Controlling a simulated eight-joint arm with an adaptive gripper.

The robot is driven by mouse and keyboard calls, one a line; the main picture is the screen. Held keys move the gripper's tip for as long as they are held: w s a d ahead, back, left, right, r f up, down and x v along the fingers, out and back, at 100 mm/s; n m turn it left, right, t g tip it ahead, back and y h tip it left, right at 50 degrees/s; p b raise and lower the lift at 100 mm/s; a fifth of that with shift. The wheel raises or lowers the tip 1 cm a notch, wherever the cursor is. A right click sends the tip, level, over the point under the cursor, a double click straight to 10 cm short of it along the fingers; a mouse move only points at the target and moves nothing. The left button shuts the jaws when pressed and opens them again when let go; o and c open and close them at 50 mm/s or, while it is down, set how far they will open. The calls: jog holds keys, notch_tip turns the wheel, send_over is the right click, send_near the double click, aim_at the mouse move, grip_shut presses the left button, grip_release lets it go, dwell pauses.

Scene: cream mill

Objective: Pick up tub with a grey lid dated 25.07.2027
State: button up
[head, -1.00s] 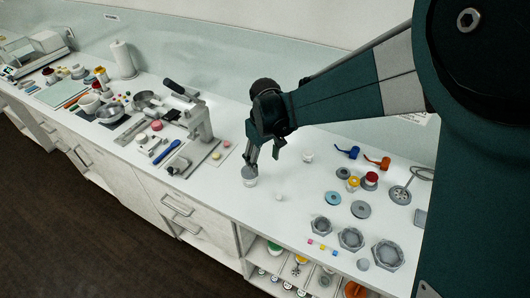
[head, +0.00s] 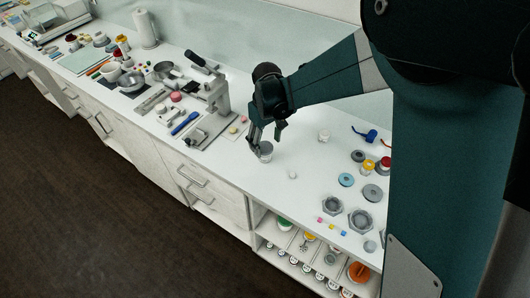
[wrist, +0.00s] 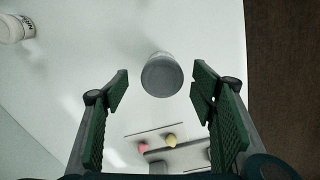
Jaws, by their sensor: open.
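A small tub with a grey lid (head: 265,148) stands on the white counter, just under my gripper (head: 262,140). In the wrist view the round grey lid (wrist: 161,77) faces me, centred between the fingertips. My gripper is open, with a green-padded finger on each side of the tub and a visible gap to both. No date can be read on the tub in these views.
A white tub with dark lettering (wrist: 14,28) shows in the wrist view's corner. A white container (head: 324,136) and a small white item (head: 292,174) stand to the right. A press (head: 215,98) stands to the left. Shelves below the counter hold several tubs.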

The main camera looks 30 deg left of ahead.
jog(key=shift+f, duration=0.75)
jog(key=shift+f, duration=0.15)
jog(key=shift+s+a+f, duration=0.1)
jog(key=shift+s+f, duration=0.05)
jog(key=shift+f, duration=2.3)
jog(key=c, duration=1.1)
